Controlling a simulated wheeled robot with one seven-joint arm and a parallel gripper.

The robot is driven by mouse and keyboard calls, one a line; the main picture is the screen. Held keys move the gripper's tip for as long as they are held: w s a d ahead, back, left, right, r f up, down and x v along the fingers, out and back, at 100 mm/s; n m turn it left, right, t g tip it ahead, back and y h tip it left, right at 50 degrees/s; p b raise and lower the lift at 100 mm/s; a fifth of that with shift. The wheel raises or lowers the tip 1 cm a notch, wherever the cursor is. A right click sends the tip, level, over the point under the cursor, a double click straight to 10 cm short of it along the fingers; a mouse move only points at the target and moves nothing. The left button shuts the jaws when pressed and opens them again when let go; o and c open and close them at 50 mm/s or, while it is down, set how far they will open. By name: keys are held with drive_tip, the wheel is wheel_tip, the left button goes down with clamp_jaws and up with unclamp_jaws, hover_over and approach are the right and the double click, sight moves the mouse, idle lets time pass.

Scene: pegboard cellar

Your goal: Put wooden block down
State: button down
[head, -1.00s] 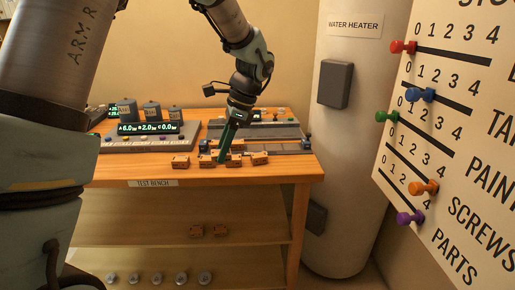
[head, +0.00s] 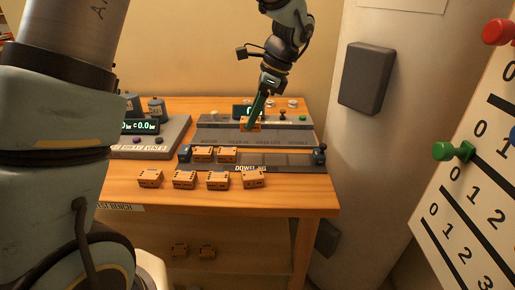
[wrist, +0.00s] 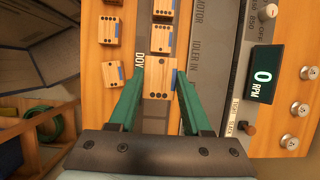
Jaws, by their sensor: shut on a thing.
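My gripper (head: 252,122) is shut on a wooden block (head: 251,125), an orange-brown cube with dark dots and a blue patch. In the wrist view the held block (wrist: 159,77) sits between the two green fingertips (wrist: 160,74). Two similar blocks (head: 203,153) (head: 228,154) sit side by side on the left part of that strip. Its right part is bare.
Several more blocks (head: 184,180) stand in a row along the front of the test bench (head: 300,195). A grey device with a display (head: 210,122) lies behind the strip, and another grey panel (head: 150,140) stands at left. A water heater with a dark box (head: 366,78) stands at right.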

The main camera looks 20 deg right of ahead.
wheel_tip(320, 180, down, 10)
drive_tip(key=shift+r+p, duration=0.15)
drive_tip(key=shift+p, duration=0.65)
drive_tip(key=shift+c, duration=1.7)
unclamp_jaws()
drive_tip(key=b+v, duration=0.2)
drive_tip(key=v, duration=1)
drive_tip(key=a+f+n+h, duration=0.1)
drive_tip(key=a+f+n, duration=0.1)
drive_tip(key=a+n, duration=0.5)
drive_tip(key=s+a+f+n+h, duration=0.1)
drive_tip(key=a+n, duration=0.6)
drive_tip(key=a, duration=0.9)
drive_tip(key=s+a+f+n+h, duration=0.1)
drive_tip(key=a+f+n+h, duration=0.1)
drive_tip(key=a+n, duration=0.6)
drive_tip(key=shift+a+f, duration=0.2)
drive_tip(key=shift+a, duration=0.65)
drive_tip(key=shift+a+f, duration=0.15)
drive_tip(key=shift+a, duration=0.75)
